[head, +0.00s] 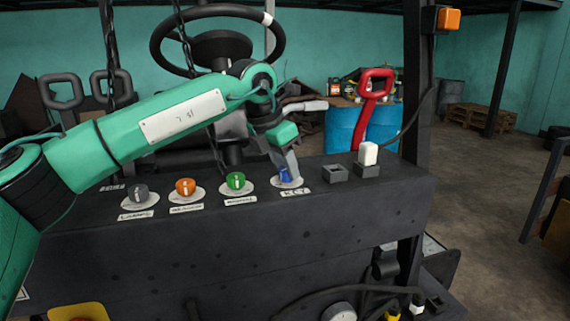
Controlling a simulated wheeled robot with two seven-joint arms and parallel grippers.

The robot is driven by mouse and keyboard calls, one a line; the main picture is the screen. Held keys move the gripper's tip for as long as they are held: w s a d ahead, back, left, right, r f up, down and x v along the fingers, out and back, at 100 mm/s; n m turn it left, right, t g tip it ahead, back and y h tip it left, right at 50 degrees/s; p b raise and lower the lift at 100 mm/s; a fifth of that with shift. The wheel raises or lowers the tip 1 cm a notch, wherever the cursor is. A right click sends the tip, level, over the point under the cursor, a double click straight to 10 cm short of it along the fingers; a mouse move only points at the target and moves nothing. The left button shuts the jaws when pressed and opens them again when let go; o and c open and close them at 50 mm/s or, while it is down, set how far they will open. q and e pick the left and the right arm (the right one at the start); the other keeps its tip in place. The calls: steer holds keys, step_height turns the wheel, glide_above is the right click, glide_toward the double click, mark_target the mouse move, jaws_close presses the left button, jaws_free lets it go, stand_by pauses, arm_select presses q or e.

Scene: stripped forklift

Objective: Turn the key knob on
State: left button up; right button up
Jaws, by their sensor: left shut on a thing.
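The key knob (285,175) is blue and sits on a round pale plate on the dark panel, above a label reading KEY. My left gripper (288,168) reaches down onto it from above, with its fingers shut on the blue knob. The fingers hide part of the knob, so its exact angle is hard to read. My right gripper does not show.
Green (235,181), orange (185,187) and grey (140,193) knobs stand in a row to the left on the panel (330,215). A white switch (368,153) is to the right. A steering wheel (217,38) and a red lever (372,105) rise behind.

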arm_select(q)
steer(key=o, duration=1)
steer(key=shift+s+a+r, duration=0.1)
steer(key=shift+a+r, duration=0.1)
steer(key=shift+r, duration=0.3)
steer(key=b+v, duration=0.2)
steer(key=v, duration=1)
steer(key=shift+a+r+b, duration=0.15)
steer(key=shift+r+b, duration=0.15)
steer(key=shift+r, duration=0.05)
steer(key=shift+s, duration=0.1)
